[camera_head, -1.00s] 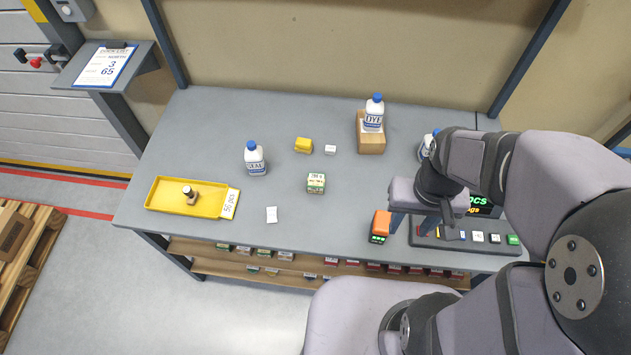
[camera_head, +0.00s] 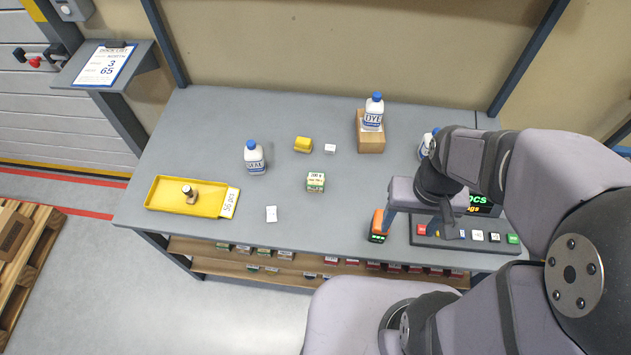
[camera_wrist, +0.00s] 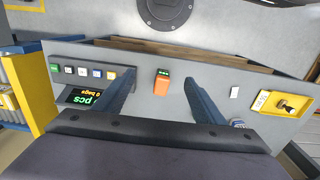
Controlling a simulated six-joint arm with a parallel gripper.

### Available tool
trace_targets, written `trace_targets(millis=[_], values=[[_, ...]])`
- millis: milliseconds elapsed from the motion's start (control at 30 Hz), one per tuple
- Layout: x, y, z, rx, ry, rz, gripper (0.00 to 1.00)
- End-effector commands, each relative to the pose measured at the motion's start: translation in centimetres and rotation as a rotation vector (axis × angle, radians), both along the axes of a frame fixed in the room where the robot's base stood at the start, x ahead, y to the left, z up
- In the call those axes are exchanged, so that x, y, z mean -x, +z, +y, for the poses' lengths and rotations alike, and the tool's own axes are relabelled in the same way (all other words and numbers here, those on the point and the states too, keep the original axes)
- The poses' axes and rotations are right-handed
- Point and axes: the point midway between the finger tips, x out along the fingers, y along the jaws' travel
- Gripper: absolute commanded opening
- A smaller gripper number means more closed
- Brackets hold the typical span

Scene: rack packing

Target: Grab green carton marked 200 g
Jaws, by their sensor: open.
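A small green and white carton (camera_head: 316,181) stands upright near the middle of the grey bench (camera_head: 215,125) in the head view. Its top carries print that looks like 200, too small to read surely. My gripper (camera_head: 418,226) is at the right of the bench, well to the right of the carton and apart from it. In the wrist view my gripper (camera_wrist: 160,80) shows two blue fingers spread wide with nothing held. I cannot make out the carton in the wrist view.
An orange device (camera_head: 378,226) stands between carton and gripper, near the front edge. A white bottle (camera_head: 255,160), yellow block (camera_head: 303,145) and white block (camera_head: 330,149) stand around the carton. A yellow tray (camera_head: 165,206) lies left. A button panel (camera_head: 465,240) is at right.

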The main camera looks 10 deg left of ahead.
Motion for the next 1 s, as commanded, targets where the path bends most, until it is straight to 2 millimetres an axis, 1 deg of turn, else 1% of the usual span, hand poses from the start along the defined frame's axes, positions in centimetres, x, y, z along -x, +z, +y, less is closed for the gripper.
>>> trace_targets(millis=[167,267,367,467,567,600,800,900,1000], values=[[-0.1,-0.2,0.1,-0.002,0.002,-0.004,0.64],[-0.7,-1.1,0.8,-0.014,0.012,-0.024,0.64],[-2.0,-2.8,2.2,-0.039,0.03,-0.071,0.64],[-4.1,-5.2,4.4,-0.077,0.056,-0.147,0.64],[-6.5,-7.8,7.3,-0.121,0.083,-0.244,0.64],[-7.5,-8.8,8.5,-0.139,0.092,-0.287,0.64],[-12.0,-13.1,14.2,-0.206,0.118,-0.502,0.64],[-13.8,-15.0,16.5,-0.223,0.12,-0.604,0.64],[-15.1,-16.9,18.4,-0.227,0.115,-0.702,0.64]])
